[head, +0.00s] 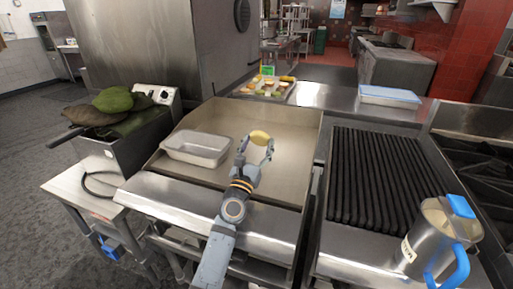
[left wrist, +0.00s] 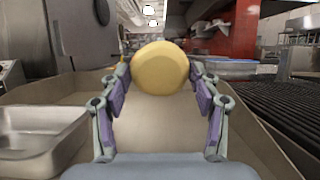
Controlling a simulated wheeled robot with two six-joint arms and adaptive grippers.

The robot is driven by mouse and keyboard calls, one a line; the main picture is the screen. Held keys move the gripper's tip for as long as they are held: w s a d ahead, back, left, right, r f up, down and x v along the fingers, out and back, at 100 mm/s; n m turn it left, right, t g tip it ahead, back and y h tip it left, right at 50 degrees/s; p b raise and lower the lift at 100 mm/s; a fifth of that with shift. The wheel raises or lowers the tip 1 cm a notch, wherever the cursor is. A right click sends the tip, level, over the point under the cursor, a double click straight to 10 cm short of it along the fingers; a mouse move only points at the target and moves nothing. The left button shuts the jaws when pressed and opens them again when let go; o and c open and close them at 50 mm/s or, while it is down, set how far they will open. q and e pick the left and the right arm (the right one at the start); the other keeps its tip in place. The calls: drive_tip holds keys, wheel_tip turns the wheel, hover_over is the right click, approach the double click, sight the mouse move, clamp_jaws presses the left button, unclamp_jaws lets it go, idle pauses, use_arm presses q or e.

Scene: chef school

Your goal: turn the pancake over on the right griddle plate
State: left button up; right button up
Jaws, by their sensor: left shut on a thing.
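The pancake (head: 260,137) is a small round yellow disc, held over the flat steel griddle plate (head: 292,160). My left gripper (head: 256,147) is shut on it, with one finger at each side edge. In the left wrist view the pancake (left wrist: 160,68) shows as a full round face between the fingertips (left wrist: 160,82). Its far side is hidden. I cannot tell exactly how high it is above the plate. My right gripper is not in view.
A steel pan (head: 196,149) sits on the griddle's left part. A ribbed black grill (head: 385,178) is to the right, with a steel jug with a blue handle (head: 432,240) at its front. A tray of food (head: 265,88) and a blue-lidded container (head: 390,96) stand behind.

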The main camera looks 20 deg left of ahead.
use_arm(q)
drive_tip(key=shift+w+d, duration=0.1)
drive_tip(key=shift+d, duration=0.1)
drive_tip(key=o, duration=1.3)
drive_tip(key=shift+c, duration=0.2)
drive_tip(key=s+p, duration=0.1)
drive_tip(key=s, duration=0.8)
drive_tip(key=shift+s+a+r, duration=0.15)
drive_tip(key=shift+s+r, duration=0.05)
